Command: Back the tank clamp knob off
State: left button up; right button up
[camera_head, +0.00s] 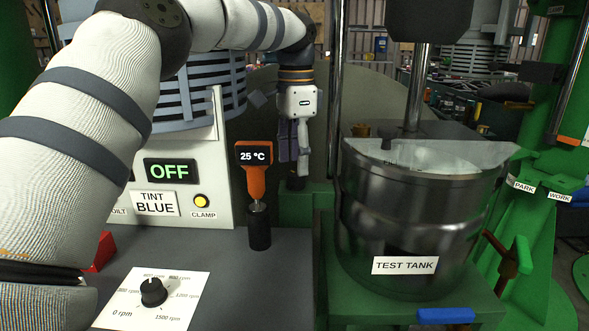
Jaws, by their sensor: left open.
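My left gripper (294,152) hangs pointing down left of the steel tank labelled TEST TANK (408,225), its fingers apart. A dark knob-like piece (296,183) shows just below the fingertips, by the green frame; it looks like the tank clamp knob. Whether the fingers touch it or stand around it I cannot tell. The tank stands upright on a green platform under a clear cover. The yellow CLAMP lamp (201,201) is on the white panel. My right gripper is not in view.
An orange thermometer reading 25 °C (255,165) stands in a black holder left of the gripper. A speed dial (153,292) is on the grey bench in front. A steel column rises between gripper and tank. A green-handled lever (523,254) is at the right.

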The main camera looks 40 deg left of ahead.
aim_at(296, 171)
pick_arm(q)
notch_tip(296, 171, down, 3)
jog(key=shift+f, duration=0.15)
jog(key=shift+c, duration=0.3)
jog(key=c, duration=1.1)
